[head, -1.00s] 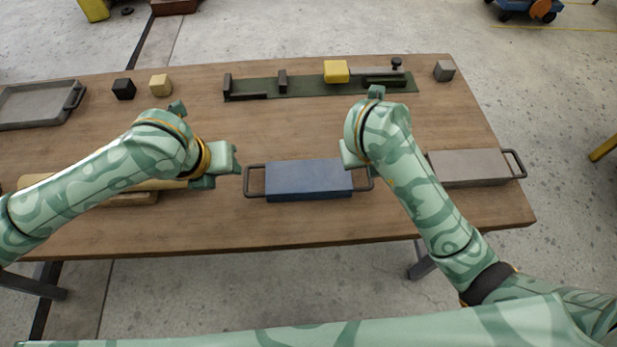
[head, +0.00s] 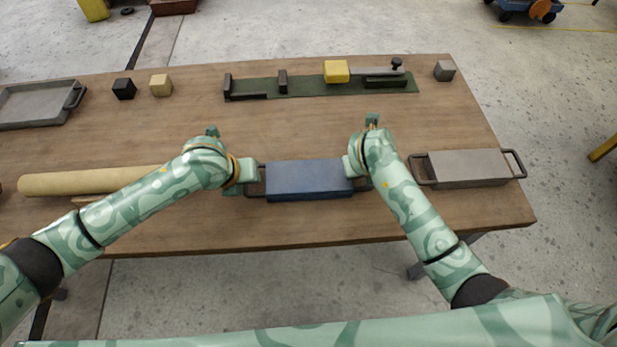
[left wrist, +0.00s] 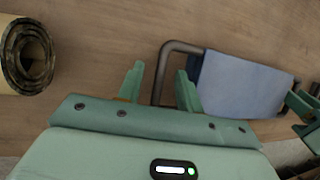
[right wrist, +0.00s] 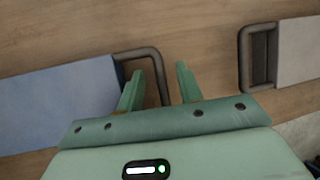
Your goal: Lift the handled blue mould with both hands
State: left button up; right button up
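The blue mould (head: 309,179) lies flat on the table, with a dark handle at each end. My left gripper (head: 254,178) is at its left handle. In the left wrist view the open fingers (left wrist: 160,82) stand apart on either side of the handle bar (left wrist: 158,78). My right gripper (head: 357,172) is at the right handle. In the right wrist view its open fingers (right wrist: 158,85) stand on either side of that handle's bar (right wrist: 156,65). In the head view the grippers partly hide both handles.
A grey handled mould (head: 468,167) stands close right of my right gripper. A tan roll (head: 90,182) lies at the left, behind my left arm. A grey tray (head: 35,103), black cube (head: 123,89), yellowish cube (head: 160,85) and green strip (head: 305,86) with parts sit farther back.

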pick_arm(q)
grip_shut()
pick_arm(e)
grip_shut()
pick_arm(q)
jog(key=shift+r, duration=0.1)
pick_arm(e)
jog(key=shift+r, duration=0.1)
dwell(0.9)
